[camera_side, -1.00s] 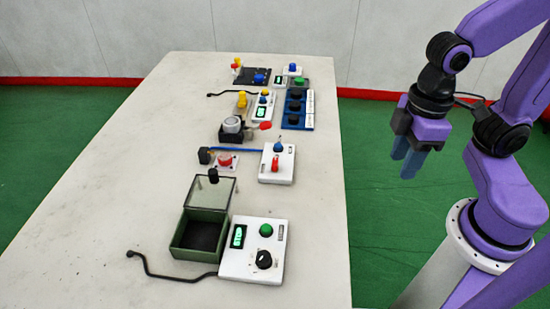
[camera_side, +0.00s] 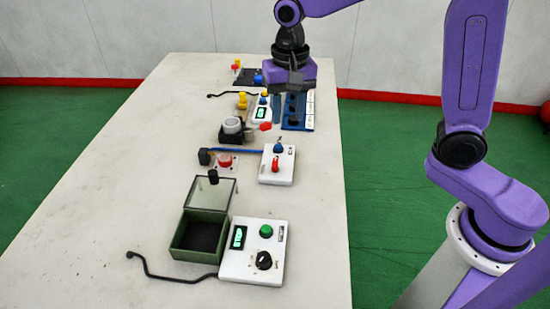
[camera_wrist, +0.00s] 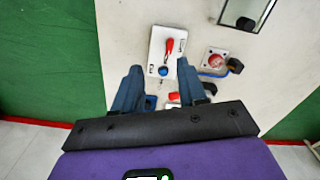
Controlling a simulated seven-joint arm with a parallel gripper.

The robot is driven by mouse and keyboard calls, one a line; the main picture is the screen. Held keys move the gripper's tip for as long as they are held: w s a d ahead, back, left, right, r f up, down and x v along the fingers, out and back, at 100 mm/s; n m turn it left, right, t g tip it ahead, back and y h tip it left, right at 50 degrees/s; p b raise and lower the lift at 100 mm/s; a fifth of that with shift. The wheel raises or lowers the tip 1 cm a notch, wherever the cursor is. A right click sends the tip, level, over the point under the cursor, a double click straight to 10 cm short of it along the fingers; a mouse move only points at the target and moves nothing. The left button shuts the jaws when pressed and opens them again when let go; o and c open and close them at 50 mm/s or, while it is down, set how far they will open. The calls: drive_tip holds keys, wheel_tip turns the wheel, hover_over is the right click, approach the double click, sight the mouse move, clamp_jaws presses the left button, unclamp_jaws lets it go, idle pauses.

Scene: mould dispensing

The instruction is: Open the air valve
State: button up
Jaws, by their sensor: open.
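A white plate (camera_side: 265,178) bears a red lever (camera_side: 275,166) and a blue knob (camera_side: 278,148), and a blue tube (camera_side: 240,150) runs to it; this looks like the air valve. In the wrist view the plate (camera_wrist: 156,45), red lever (camera_wrist: 170,45) and blue knob (camera_wrist: 163,71) show just beyond my fingertips. My gripper (camera_side: 290,112) is open and empty above the far part of the table, beyond the valve and apart from it. In the wrist view my gripper (camera_wrist: 160,66) has its fingers spread, with the blue knob between the tips in the picture.
A red button on a clear base (camera_side: 225,161) and a black block (camera_side: 204,156) stand left of the valve. A green box (camera_side: 182,240) with a raised lid and a white control box (camera_side: 235,265) are nearer the camera. Several devices crowd the far end. The table's left side is clear.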

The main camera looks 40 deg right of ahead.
sight(275, 163)
drive_tip(key=w+m, duration=0.4)
drive_tip(key=w, duration=0.1)
drive_tip(key=f, duration=1.8)
drive_tip(key=shift+s+d, duration=0.15)
drive_tip(key=shift+d, duration=0.05)
drive_tip(key=shift+r, duration=0.1)
clamp_jaws()
